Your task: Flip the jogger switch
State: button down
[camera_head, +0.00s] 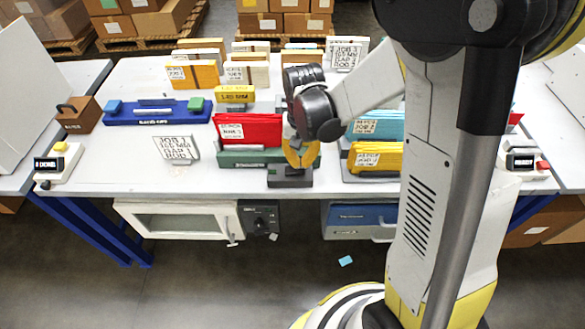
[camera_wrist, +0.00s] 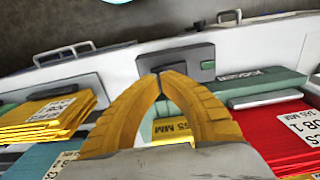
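The jogger is a long green unit with a dark grey box (camera_head: 290,181) at its front right end, near the table's front edge. In the wrist view the jogger's green body (camera_wrist: 262,84) carries a dark, upside-down label, and its grey box (camera_wrist: 178,59) has a small green patch. My gripper (camera_head: 301,163) points down at this box; its yellow fingertips (camera_wrist: 158,74) meet in a point in front of the box, with nothing visible between them. The fingers hide part of the box, and I cannot make out the switch lever or whether the tips touch it.
Red folders (camera_head: 248,130) stand behind the jogger. Yellow folders (camera_head: 375,158) and blue folders (camera_head: 372,126) stand to the right. A DONE button box (camera_head: 58,163) and READY box (camera_head: 523,160) sit at the table's sides.

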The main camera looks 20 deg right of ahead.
aim_at(300, 168)
jog(key=shift+f+b, duration=0.95)
jog(key=shift+f, duration=0.25)
dwell(0.3)
jog(key=shift+r, duration=0.15)
jog(key=shift+r+p, duration=2.6)
jog(key=shift+r, duration=0.8)
jog(key=shift+r, duration=0.15)
jog(key=s+r+n+t, duration=0.3)
jog(key=s+r+t, duration=0.4)
jog(key=s+r, duration=0.5)
notch_tip(300, 168, up, 3)
jog(key=shift+s+r+n, duration=0.15)
jog(key=shift+s+n, duration=0.15)
jog(key=shift+s, duration=0.05)
